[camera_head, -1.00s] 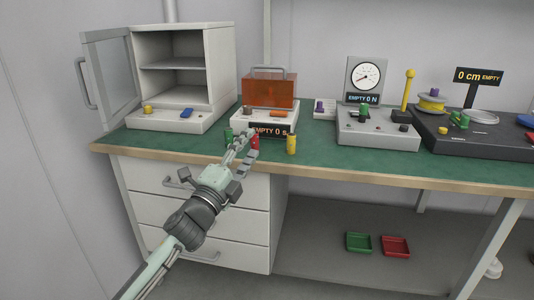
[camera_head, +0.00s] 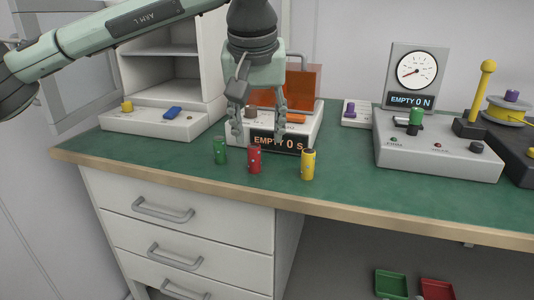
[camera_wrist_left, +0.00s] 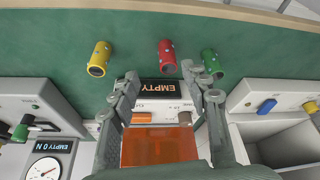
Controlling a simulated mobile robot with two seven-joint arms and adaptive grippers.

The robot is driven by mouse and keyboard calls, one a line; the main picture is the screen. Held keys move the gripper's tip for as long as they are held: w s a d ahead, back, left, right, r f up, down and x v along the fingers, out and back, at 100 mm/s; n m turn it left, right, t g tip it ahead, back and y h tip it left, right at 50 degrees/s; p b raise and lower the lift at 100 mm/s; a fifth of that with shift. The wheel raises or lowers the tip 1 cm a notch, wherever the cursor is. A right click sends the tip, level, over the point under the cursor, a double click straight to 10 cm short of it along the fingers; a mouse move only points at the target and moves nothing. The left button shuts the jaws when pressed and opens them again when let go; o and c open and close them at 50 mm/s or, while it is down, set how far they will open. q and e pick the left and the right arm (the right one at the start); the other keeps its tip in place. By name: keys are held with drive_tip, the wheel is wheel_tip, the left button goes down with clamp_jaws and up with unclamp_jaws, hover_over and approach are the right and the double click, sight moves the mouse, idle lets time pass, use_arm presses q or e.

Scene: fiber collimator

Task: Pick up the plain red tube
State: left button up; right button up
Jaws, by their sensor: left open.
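The red tube (camera_head: 254,158) stands upright on the green bench top, between the green tube (camera_head: 220,150) and the yellow tube (camera_head: 308,164). Small light specks show on its side. My left gripper (camera_head: 258,134) points down, open and empty, its fingers apart in front of the orange-hooded device. Its fingertips are above and slightly behind the red tube, not around it. In the left wrist view the red tube (camera_wrist_left: 167,57) lies beyond the open fingertips, roughly centred between them. My right gripper is not in view.
Behind the tubes stands the device with an orange hood (camera_head: 300,86) and an "EMPTY 0 S" display (camera_head: 277,142). A grey gauge unit (camera_head: 440,145) is to the right, an open cabinet (camera_head: 165,65) to the left. The bench's front edge (camera_head: 350,211) is close; bare top lies right of the yellow tube.

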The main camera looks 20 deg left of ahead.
sight(254, 148)
use_arm(q)
drive_tip(key=shift+w+a+f, duration=0.1)
drive_tip(key=shift+w+a, duration=0.1)
drive_tip(key=shift+a, duration=0.25)
drive_tip(key=x, duration=0.7)
drive_tip(key=shift+s+a, duration=0.15)
drive_tip(key=shift+s, duration=0.1)
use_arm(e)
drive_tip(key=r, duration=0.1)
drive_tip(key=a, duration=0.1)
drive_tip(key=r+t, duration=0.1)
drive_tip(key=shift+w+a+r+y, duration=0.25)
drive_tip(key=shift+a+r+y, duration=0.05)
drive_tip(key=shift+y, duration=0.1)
use_arm(q)
clamp_jaws()
